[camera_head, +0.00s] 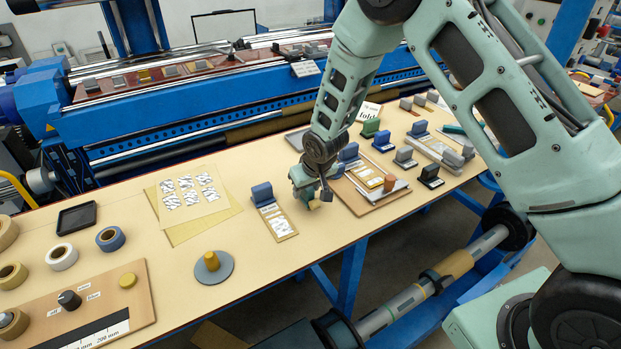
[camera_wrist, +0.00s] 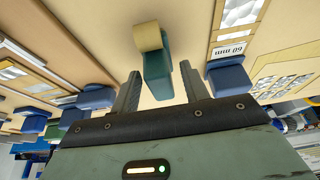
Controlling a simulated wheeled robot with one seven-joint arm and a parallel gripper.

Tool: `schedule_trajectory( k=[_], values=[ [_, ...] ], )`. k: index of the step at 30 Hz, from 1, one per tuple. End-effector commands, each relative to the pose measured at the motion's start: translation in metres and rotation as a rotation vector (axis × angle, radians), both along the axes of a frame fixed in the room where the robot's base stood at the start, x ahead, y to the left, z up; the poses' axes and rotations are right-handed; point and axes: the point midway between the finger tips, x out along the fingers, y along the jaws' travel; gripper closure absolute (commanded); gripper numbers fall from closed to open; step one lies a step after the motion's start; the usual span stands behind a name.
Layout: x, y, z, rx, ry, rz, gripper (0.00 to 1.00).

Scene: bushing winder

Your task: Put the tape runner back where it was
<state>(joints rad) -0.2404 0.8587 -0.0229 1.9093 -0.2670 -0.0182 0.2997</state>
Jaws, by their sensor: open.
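A teal block with a tan rounded end, which looks like the tape runner (camera_wrist: 157,70), shows in the wrist view between my two fingers. Gaps show between it and the fingers. My gripper (camera_wrist: 160,90) is open around it. In the head view my gripper (camera_head: 312,190) is low over the middle of the tan table, between a blue-topped holder and a brown board. A small tan piece (camera_head: 313,204) shows below it there, probably the runner's end; the rest is hidden or blends with my gripper. I cannot tell whether the runner touches the table.
A blue block on a labelled card (camera_head: 262,194) stands close left of my gripper. The brown board (camera_head: 362,200) lies close right. More blocks, including a green one (camera_head: 371,128), stand farther right. A grey disc with a tan knob (camera_head: 213,267) and tape rolls (camera_head: 61,256) are left.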

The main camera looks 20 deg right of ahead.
Motion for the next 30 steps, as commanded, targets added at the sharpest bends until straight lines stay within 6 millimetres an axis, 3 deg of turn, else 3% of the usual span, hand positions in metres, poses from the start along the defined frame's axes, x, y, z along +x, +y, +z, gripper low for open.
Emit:
schedule_trajectory(
  k=[18,25,28,30],
  values=[
    [-0.036,-0.008,0.092,0.002,-0.004,-0.002,0.55],
    [-0.046,-0.007,0.110,0.001,0.000,0.004,0.55],
    [-0.065,0.007,0.121,0.004,0.021,0.032,0.55],
    [-0.096,0.025,0.134,0.005,0.055,0.078,0.55]
  ],
)
